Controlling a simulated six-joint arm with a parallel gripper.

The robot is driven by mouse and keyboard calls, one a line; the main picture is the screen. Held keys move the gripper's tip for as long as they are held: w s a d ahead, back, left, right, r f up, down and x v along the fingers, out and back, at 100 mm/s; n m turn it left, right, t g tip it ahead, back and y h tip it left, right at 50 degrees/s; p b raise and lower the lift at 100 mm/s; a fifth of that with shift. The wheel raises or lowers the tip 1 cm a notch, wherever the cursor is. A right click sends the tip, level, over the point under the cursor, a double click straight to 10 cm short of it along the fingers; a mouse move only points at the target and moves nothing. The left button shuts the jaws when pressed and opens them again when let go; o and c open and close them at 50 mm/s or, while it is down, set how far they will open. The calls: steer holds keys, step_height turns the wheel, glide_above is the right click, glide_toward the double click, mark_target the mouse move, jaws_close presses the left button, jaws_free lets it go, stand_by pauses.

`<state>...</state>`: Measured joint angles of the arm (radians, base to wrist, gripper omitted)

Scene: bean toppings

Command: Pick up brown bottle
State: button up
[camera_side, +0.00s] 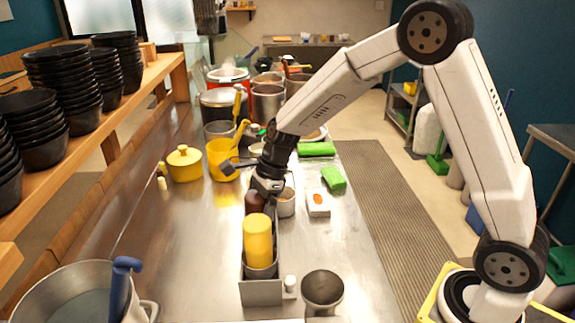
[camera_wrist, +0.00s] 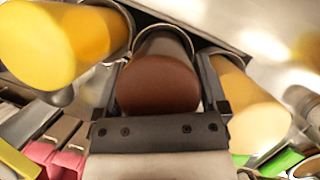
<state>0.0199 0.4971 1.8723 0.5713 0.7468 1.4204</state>
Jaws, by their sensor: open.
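The brown bottle (camera_side: 254,203) stands in a metal holder (camera_side: 262,292), behind a yellow bottle (camera_side: 258,240) in the side view. In the wrist view the brown bottle (camera_wrist: 160,84) fills the middle, seated in a round metal opening. My gripper (camera_side: 266,186) is low over the holder at the brown bottle. Its dark fingers (camera_wrist: 165,82) are open, one on each side of the bottle. I cannot tell whether either finger touches it.
In the wrist view the yellow bottle (camera_wrist: 55,45) is close on the left and a pale bottle (camera_wrist: 250,105) close on the right. A grey cup (camera_side: 322,290) stands right of the holder. A yellow pot (camera_side: 185,164) and yellow jug (camera_side: 221,160) stand farther back.

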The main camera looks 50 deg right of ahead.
steer(key=c, duration=0.3)
steer(key=shift+c, duration=0.2)
steer(key=shift+r, duration=0.2)
step_height(320, 180, up, 10)
steer(key=shift+f, duration=0.1)
stand_by(0.5)
stand_by(0.3)
steer(key=shift+o, duration=0.6)
steer(key=shift+c, duration=0.9)
steer(key=shift+r, duration=0.8)
